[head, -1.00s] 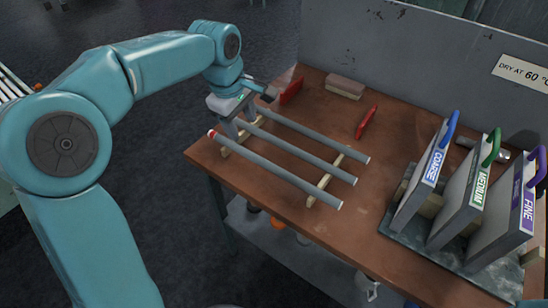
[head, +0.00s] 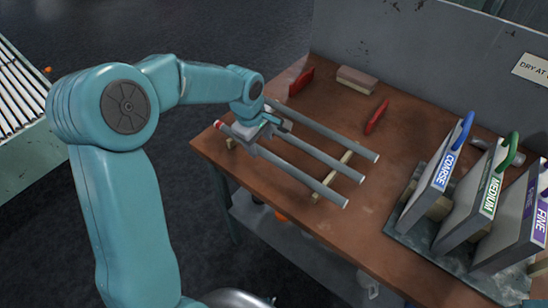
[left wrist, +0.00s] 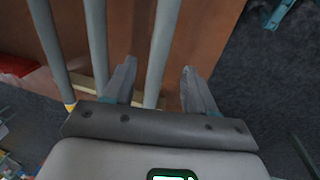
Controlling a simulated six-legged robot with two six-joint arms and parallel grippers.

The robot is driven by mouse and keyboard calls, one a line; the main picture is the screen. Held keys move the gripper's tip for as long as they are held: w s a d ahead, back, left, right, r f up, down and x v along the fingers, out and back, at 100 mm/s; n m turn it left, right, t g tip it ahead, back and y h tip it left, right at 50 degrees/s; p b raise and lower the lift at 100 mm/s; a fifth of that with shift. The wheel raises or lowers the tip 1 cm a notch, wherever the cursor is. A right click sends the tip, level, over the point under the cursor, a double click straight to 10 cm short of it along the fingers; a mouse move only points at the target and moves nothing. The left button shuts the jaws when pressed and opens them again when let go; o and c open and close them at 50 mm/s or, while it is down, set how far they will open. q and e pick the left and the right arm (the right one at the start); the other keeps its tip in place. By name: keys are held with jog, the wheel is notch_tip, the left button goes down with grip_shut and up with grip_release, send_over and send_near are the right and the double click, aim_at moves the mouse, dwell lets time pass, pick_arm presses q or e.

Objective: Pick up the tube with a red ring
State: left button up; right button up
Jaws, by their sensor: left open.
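The tube with a red ring (head: 318,186) is the nearest of three grey tubes lying side by side on wooden supports. Its red ring (head: 219,125) shows at its left end. My left gripper (head: 257,148) is over this tube, a little right of the ring. In the left wrist view the gripper (left wrist: 158,78) is open, and the rightmost tube (left wrist: 163,40) runs between its fingers. The ring is hidden there. I cannot tell how far the fingers reach down around the tube. My right gripper is not in view.
The middle tube (head: 322,153) and far tube (head: 330,134) lie close by. A wooden support (head: 345,159) carries the right ends. A red object (head: 377,116), a brown block (head: 357,82) and labelled upright boards (head: 447,165) stand on the bench (head: 378,208).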

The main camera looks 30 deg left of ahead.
aim_at(262, 150)
pick_arm(q)
jog(key=f, duration=0.1)
jog(key=w+f, duration=0.1)
jog(key=f, duration=0.1)
jog(key=shift+a+f, duration=0.1)
jog(key=shift+s+f, duration=0.1)
jog(key=shift+f, duration=0.25)
jog(key=shift+f, duration=0.1)
jog(key=c, duration=1)
grip_shut()
